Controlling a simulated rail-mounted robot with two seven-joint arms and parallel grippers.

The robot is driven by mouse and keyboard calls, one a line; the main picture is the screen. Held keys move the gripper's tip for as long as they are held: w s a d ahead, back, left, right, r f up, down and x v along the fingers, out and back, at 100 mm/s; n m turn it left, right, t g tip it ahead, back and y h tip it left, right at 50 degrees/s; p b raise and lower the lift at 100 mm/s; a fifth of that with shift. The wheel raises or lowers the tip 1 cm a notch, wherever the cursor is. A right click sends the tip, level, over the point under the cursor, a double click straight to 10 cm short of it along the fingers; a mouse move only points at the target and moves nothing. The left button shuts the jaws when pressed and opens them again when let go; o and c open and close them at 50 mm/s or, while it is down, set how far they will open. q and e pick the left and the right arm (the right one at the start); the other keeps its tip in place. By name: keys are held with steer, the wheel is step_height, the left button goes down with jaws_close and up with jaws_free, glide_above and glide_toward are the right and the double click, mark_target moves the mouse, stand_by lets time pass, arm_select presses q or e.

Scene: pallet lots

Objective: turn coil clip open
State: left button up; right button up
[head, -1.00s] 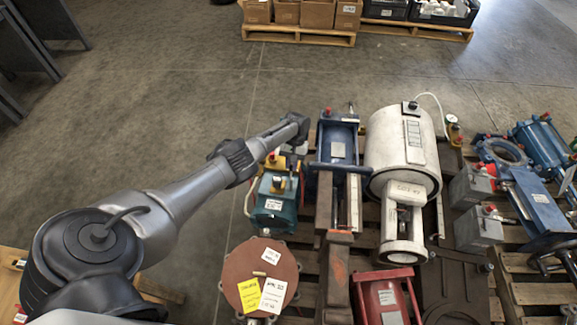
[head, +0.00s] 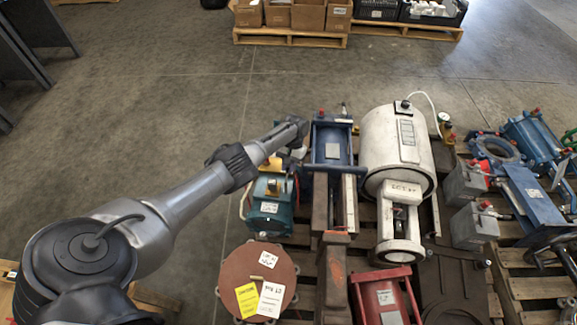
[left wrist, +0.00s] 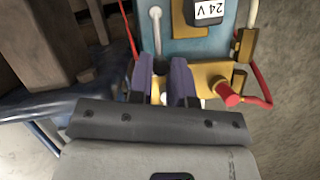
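My left gripper (head: 294,133) reaches over the far end of a teal unit (head: 268,208) with a yellow and dark top. In the left wrist view, the gripper's two purple-grey fingers (left wrist: 162,80) stand apart, with a narrow gap between them. A thin grey lever with a round end (left wrist: 157,40), which looks like the coil clip, runs down the blue face (left wrist: 195,50) to between the fingertips. I see a slim space beside it; contact is unclear. A dark block marked 24 V (left wrist: 208,12) sits above right. My right gripper is not in view.
A brass fitting with a red cap (left wrist: 228,94) and a red wire lie close right of the fingers. In the head view, a blue press-like unit (head: 332,140) and a white cylinder (head: 395,130) stand right of the gripper. Open floor (head: 150,110) lies left.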

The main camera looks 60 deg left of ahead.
arm_select(q)
steer(key=o, duration=0.4)
steer(key=shift+w+a+r, duration=0.1)
steer(key=shift+w+r, duration=0.05)
steer(key=shift+r, duration=0.3)
steer(key=p+v, duration=0.2)
steer(key=v, duration=1.1)
steer(key=shift+p, duration=0.3)
